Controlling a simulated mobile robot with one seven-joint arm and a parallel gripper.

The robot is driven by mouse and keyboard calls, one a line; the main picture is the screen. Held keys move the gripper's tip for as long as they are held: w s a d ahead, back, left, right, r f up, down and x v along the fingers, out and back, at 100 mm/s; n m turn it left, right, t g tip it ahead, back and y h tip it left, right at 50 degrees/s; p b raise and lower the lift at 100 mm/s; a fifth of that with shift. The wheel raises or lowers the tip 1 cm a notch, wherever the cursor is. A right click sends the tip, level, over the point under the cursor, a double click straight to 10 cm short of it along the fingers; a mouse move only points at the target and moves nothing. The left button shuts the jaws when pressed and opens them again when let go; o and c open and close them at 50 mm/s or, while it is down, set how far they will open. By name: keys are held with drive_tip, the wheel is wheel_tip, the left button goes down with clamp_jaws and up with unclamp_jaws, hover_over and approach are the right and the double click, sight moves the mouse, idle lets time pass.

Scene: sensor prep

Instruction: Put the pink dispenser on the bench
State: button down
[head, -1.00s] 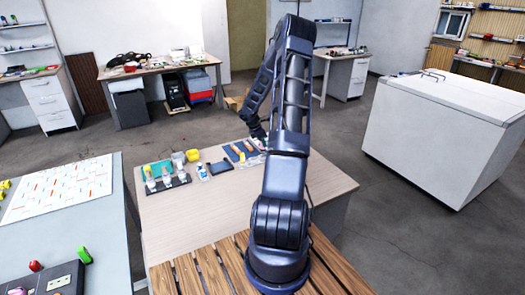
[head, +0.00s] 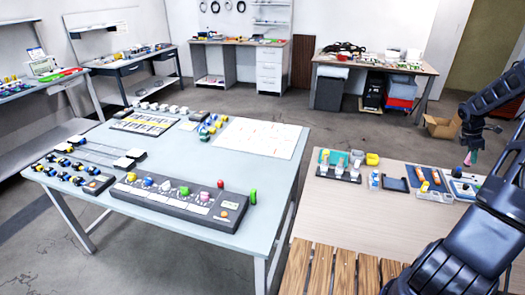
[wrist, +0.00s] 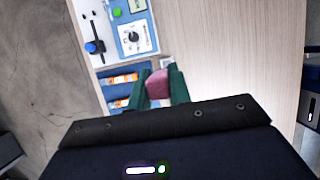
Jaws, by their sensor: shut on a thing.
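The pink dispenser (wrist: 157,85) is between the green fingers of my gripper (wrist: 160,84) in the wrist view. My gripper is shut on it. In the head view my gripper (head: 471,156) is at the right, pointing down, with the small pink dispenser (head: 467,159) below it, seemingly above the far right part of the light wood-topped table (head: 340,215). A blue-grey bench (head: 190,245) stands to the left. Which surface is the named bench, I cannot tell.
The blue-grey bench carries a console (head: 180,203) with coloured knobs, a white sheet (head: 258,138) and several small parts. The wood-topped table holds a rack of bottles (head: 338,170), a blue tray (head: 425,180) with orange-marked items and a white panel (wrist: 128,30). Its front is clear.

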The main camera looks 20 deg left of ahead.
drive_tip(key=w+a+n+t, duration=0.1)
drive_tip(key=w+a, duration=0.4)
drive_tip(key=a, duration=0.2)
drive_tip(key=w+a+n, duration=0.2)
drive_tip(key=w+a, duration=0.2)
drive_tip(key=a, duration=0.3)
drive_tip(key=w+a+r+n+t+y, duration=0.1)
drive_tip(key=w+a+n, duration=0.25)
drive_tip(key=a, duration=1.75)
drive_tip(key=w+a+r+n+t, duration=0.1)
drive_tip(key=w+a+n, duration=0.25)
drive_tip(key=a, duration=1.65)
drive_tip(key=s+a+r+n+t+y, duration=0.15)
drive_tip(key=s+a, duration=0.35)
drive_tip(key=a, duration=1.1)
drive_tip(key=s+a+n+y, duration=0.15)
drive_tip(key=s+a, duration=0.35)
drive_tip(key=a, duration=1)
drive_tip(key=s+a+n, duration=0.5)
drive_tip(key=s+a, duration=1.6)
drive_tip(key=a, duration=0.4)
drive_tip(key=shift+y, duration=0.3)
wheel_tip(320, 180, down, 20)
drive_tip(key=shift+r, duration=0.15)
